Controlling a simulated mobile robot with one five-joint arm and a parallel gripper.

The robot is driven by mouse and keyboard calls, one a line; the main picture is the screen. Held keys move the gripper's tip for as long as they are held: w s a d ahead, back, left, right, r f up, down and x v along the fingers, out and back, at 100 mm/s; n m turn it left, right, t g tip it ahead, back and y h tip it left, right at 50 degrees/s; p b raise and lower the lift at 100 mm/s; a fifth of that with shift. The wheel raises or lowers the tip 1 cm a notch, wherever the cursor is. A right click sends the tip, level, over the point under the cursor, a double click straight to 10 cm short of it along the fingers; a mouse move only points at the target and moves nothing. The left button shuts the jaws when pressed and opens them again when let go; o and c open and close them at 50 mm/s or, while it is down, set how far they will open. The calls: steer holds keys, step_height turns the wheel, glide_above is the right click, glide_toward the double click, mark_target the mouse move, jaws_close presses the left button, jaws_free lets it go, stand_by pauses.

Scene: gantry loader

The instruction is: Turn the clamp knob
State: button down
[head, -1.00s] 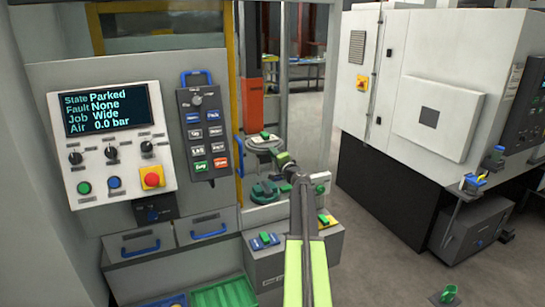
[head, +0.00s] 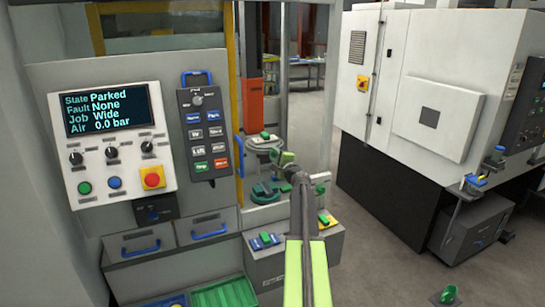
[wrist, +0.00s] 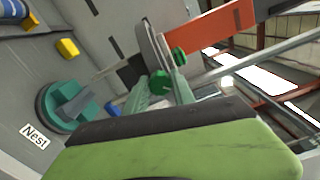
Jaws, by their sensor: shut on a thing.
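A dark green faceted knob (wrist: 160,83) sits between the two grey-green fingertips of my gripper (wrist: 158,88) in the wrist view. My gripper is shut on it. In the head view my gripper (head: 284,158) is at the end of my arm, in front of the loader's posts, and the held knob is too small to make out clearly. I cannot read a label on it. A second green knob (wrist: 180,56) is just beyond it, by a grey disc (wrist: 149,42) seen edge-on. These also show in the head view as a knob (head: 265,135) on a round plate (head: 264,146).
A teal round fixture (head: 265,190), labelled Nest in the wrist view (wrist: 62,108), stands below. A control panel (head: 112,140) with a pendant (head: 203,133) is at the left. A grey box (head: 270,265) is below. Open floor (head: 400,250) lies to the right.

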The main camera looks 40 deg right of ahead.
steer(key=shift+w+a, duration=0.1)
steer(key=c, duration=1.1)
jaws_free()
steer(key=shift+o, duration=0.2)
steer(key=v, duration=1.7)
steer(key=shift+s, duration=0.25)
steer(key=shift+f, duration=0.1)
